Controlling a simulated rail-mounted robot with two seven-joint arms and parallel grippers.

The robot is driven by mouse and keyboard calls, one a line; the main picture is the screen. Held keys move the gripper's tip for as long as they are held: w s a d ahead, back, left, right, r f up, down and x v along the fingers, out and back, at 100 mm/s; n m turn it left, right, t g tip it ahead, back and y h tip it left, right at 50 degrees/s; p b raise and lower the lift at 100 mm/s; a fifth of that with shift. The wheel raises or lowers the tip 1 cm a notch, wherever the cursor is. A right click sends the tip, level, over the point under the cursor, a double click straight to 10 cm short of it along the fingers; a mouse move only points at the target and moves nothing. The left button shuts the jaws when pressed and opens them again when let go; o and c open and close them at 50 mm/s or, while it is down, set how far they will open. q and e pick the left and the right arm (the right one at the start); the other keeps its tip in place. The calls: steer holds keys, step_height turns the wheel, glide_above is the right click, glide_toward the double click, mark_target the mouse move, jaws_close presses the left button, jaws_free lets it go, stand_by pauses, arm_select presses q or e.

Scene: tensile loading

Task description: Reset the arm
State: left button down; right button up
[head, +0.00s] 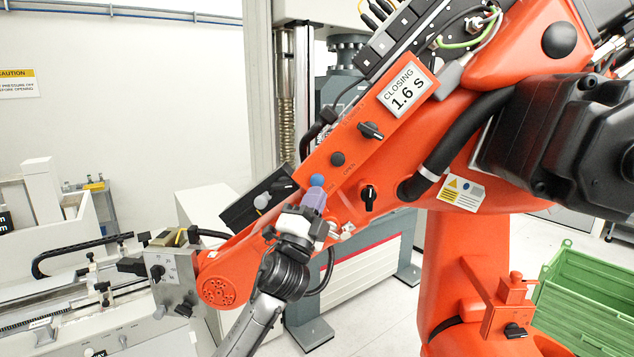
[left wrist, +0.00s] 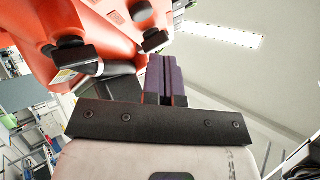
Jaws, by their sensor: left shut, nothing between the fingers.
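A large orange arm (head: 460,135) fills the middle and right of the head view. Its slanted panel carries a display (head: 408,90) reading "CLOSING 1.6 S", an upper black knob (head: 371,131), a round black button (head: 338,158) and a lower black knob (head: 369,195). My left gripper (head: 315,192) has purple fingers and is shut and empty, in front of the panel's lower end. A blue rounded tip shows at its fingers. In the left wrist view the purple fingers (left wrist: 166,78) are together, beside the orange body (left wrist: 95,35) and its black knobs. Contact cannot be told. My right gripper is out of view.
A grey machine with a rail and a metal block (head: 172,275) stands at the lower left. A green crate (head: 585,300) is at the lower right. A grey testing frame (head: 350,40) rises behind the arm. Cables hang along the orange arm.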

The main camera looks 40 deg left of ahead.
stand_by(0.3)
arm_select(q)
steer(key=a+f+n+g+y, duration=0.35)
steer(key=n+g+y, duration=0.2)
steer(key=n, duration=0.25)
steer(key=s+d+f+n+g+h+p, duration=0.1)
steer(key=s+d+f+g+h, duration=0.2)
steer(key=s+d+f, duration=0.35)
steer(key=s+d+f+n+g+h+p, duration=0.1)
steer(key=s+d+f+g+h, duration=0.15)
steer(key=f, duration=0.65)
steer(key=s+d+f+n+g+h, duration=0.1)
steer(key=s+d+f+g+h, duration=0.2)
steer(key=s+d+f, duration=0.35)
steer(key=s+d+f+g+h+p, duration=0.1)
steer(key=s+f+g, duration=0.3)
steer(key=s+f, duration=0.7)
steer(key=s+d+f+g+h+p, duration=0.1)
steer(key=s+d+f+g, duration=0.3)
steer(key=s+f, duration=0.8)
steer(key=s+p, duration=0.1)
steer(key=s, duration=0.1)
steer(key=shift+s, duration=0.4)
